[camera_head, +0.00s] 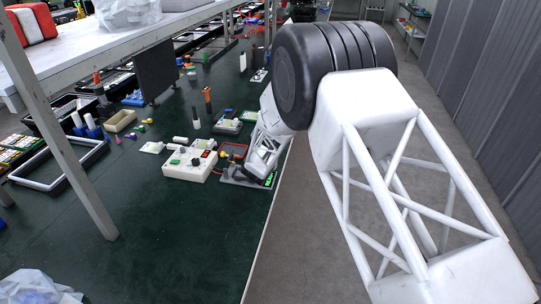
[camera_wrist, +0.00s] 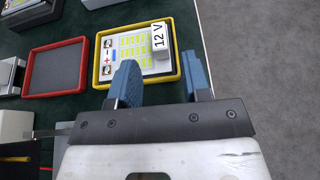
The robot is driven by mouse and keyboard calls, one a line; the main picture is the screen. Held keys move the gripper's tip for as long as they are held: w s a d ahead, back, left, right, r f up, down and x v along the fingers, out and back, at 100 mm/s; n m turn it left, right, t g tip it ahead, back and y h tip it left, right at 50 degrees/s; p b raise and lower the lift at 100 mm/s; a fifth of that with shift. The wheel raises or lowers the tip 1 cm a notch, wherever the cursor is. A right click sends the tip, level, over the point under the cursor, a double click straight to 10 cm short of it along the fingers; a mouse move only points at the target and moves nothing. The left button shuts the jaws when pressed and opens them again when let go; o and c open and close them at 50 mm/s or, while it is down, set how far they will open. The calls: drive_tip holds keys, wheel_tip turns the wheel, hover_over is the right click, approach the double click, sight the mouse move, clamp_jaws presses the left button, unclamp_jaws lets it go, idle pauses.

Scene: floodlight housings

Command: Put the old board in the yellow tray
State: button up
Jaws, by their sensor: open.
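The yellow tray (camera_wrist: 97,72) is at the top middle of the wrist view. In it lies a light board (camera_wrist: 110,60) with rows of yellow patches and blue and red marks. A white block (camera_wrist: 158,46) marked "12 V" is at the board's right side. I cannot tell if this board is the old one. My gripper (camera_wrist: 160,66) is open, its two blue fingers apart with nothing seen between them. In the picture its fingers overlap the tray's near side; their height over it is unclear. I cannot make out the yellow tray in the head view.
An empty red tray (camera_wrist: 28,67) with a grey floor lies left of the yellow one; it also shows in the head view (camera_head: 243,150). A white box with buttons (camera_head: 187,166) stands nearby on the green bench. The bench edge and grey floor (camera_wrist: 265,60) are to the right.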

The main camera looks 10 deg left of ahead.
drive_tip(key=shift+v, duration=3.85)
